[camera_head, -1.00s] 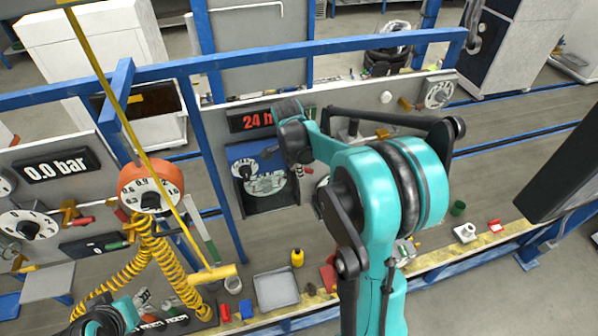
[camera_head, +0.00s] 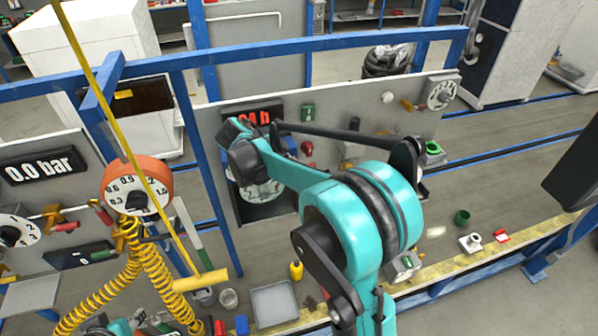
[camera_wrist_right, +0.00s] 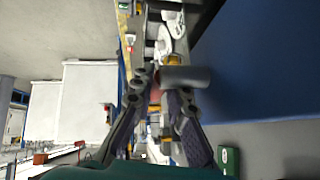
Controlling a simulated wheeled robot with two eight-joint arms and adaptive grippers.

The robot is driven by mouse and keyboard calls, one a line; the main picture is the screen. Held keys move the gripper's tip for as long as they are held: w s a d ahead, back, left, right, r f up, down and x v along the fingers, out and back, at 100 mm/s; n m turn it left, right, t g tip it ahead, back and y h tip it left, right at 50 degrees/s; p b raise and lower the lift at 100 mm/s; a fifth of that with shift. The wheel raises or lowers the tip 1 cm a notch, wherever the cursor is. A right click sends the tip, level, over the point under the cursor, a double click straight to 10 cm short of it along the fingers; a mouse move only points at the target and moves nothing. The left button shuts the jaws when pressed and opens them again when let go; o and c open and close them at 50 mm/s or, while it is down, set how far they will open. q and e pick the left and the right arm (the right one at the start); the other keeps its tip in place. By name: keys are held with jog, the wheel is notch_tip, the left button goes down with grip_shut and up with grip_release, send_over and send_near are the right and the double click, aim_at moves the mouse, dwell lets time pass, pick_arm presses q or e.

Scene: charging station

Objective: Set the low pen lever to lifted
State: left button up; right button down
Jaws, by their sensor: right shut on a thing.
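The recorder with a white round chart (camera_head: 262,193) stands on the grey panel, partly covered by my right arm in the head view. Its pen levers cannot be made out there. My right gripper is hidden behind my own arm in the head view.
An orange gauge (camera_head: 138,187) with a yellow coiled hose (camera_head: 150,262) stands left of the recorder. A yellow T-handled bar (camera_head: 200,280) slants in front. A grey tray (camera_head: 274,302) and a yellow bottle (camera_head: 296,270) stand on the bench. Blue frame posts flank the panel.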

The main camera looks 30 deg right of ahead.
dwell(0.3)
jog(key=c, duration=1.8)
grip_release()
jog(key=shift+o, duration=0.2)
jog(key=shift+a, duration=0.1)
jog(key=v, duration=1.2)
jog(key=s+a+f+n+t+y+b, duration=0.2)
jog(key=s+f+n+b, duration=0.4)
jog(key=f+b, duration=0.3)
jog(key=s+a+f+n+t+y+b, duration=0.3)
jog(key=s+f+n+b, duration=0.3)
jog(key=f, duration=1.1)
jog(key=s+a+f+n+t+y+b, duration=0.2)
jog(key=s+f+n+b, duration=0.5)
jog(key=f+b, duration=0.7)
jog(key=n+y, duration=0.1)
jog(key=n, duration=0.1)
jog(key=shift+a+n, duration=0.3)
jog(key=shift+a, duration=0.05)
